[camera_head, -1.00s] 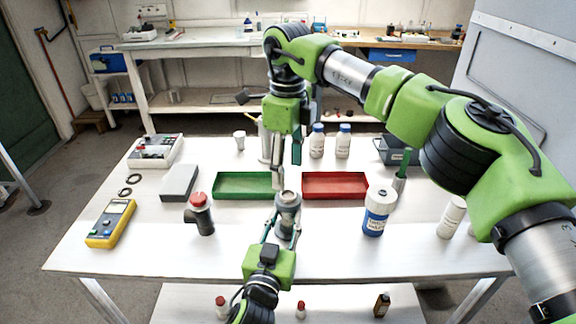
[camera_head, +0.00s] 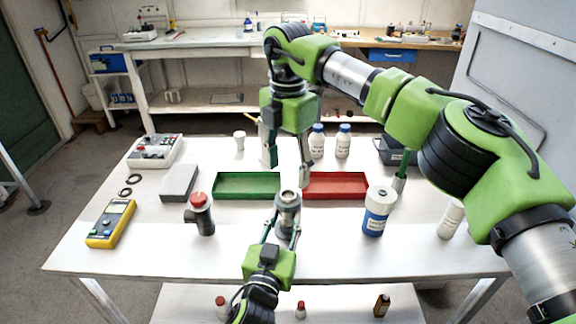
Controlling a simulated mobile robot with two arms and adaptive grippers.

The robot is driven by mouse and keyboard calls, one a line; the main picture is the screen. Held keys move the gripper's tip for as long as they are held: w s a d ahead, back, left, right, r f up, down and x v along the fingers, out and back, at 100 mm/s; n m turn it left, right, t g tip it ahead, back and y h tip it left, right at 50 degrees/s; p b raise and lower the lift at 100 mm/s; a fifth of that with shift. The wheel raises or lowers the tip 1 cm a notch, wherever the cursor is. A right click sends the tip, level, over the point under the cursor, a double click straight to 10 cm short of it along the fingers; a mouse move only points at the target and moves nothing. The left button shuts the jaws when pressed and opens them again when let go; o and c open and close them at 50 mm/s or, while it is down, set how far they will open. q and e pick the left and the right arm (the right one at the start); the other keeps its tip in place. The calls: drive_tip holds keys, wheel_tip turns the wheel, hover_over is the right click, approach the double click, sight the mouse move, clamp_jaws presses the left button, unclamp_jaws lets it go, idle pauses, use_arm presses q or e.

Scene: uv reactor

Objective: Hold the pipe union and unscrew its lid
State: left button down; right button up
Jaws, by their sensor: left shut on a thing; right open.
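The pipe union (camera_head: 288,217) is a grey, round metal fitting near the table's middle, in front of the green and red trays. Its lid (camera_head: 288,196) is the grey top part and appears seated on it. My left gripper (camera_head: 283,232) reaches in from the front edge and is shut on the pipe union's body, a finger on either side. My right gripper (camera_head: 287,172) points down above and behind the lid, open and empty. Its fingers are spread left and right, apart from the lid as far as I can see.
A green tray (camera_head: 236,195) and a red tray (camera_head: 345,195) lie behind the union. A red-capped pipe elbow (camera_head: 205,222) stands to the left and a blue-labelled bottle (camera_head: 376,215) to the right. The table front beside my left arm is clear.

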sight(288, 194)
drive_tip(key=m, duration=0.5)
drive_tip(key=shift+m, duration=0.3)
drive_tip(key=m, duration=0.3)
drive_tip(key=shift+f, duration=0.1)
drive_tip(key=shift+m, duration=0.3)
drive_tip(key=shift+f, duration=3.95)
